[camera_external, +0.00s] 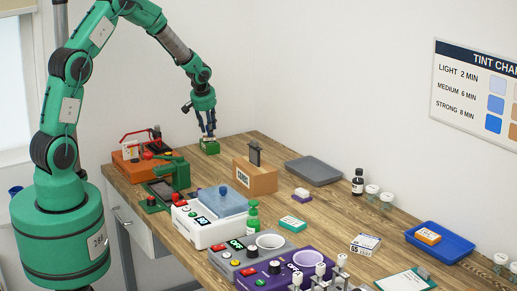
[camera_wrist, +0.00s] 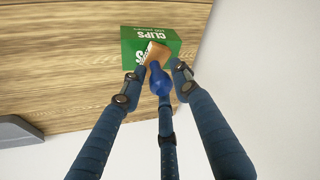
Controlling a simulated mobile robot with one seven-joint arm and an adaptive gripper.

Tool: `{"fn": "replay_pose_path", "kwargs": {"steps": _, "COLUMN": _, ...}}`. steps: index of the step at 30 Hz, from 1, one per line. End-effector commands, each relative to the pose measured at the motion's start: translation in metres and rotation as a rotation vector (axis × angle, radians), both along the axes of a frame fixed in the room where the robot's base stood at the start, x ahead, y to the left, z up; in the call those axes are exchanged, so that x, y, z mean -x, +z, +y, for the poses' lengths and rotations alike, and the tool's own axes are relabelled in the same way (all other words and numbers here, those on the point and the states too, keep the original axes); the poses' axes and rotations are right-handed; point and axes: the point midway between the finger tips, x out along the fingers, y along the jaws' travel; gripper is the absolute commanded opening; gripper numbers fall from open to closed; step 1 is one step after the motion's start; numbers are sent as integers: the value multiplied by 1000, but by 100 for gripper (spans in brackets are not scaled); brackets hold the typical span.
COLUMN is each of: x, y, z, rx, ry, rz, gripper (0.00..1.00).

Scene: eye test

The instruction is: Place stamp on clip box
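The clip box (camera_wrist: 152,33) is green with white "CLIPS" lettering, at the top of the wrist view. In the external view the clip box (camera_external: 210,147) stands near the table's far left corner, below my gripper. The stamp (camera_wrist: 159,76) has a blue knob and a pale wooden block. It appears over the box in the wrist view; whether its block touches the box is hard to tell. My gripper (camera_wrist: 158,70) has its dark blue fingers around the stamp, with gaps beside the knob; it looks open. In the external view my gripper (camera_external: 207,134) points down just above the box.
A cardboard "CARDS" box (camera_external: 255,177) stands right of the clip box, and an orange case (camera_external: 130,171) stands to its left. A grey tray (camera_external: 314,171) lies near the wall and partly shows in the wrist view. Bare wood surrounds the clip box.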

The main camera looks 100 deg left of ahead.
Motion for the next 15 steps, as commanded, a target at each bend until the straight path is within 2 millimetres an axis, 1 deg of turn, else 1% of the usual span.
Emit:
{"fn": "replay_pose_path", "kwargs": {"steps": 11, "x": 0, "y": 1, "z": 0, "rx": 0, "ry": 0, "rz": 0, "gripper": 41}}
{"fn": "replay_pose_path", "kwargs": {"steps": 15, "x": 0, "y": 5, "z": 0, "rx": -1, "ry": 0, "rz": 0, "gripper": 41}}
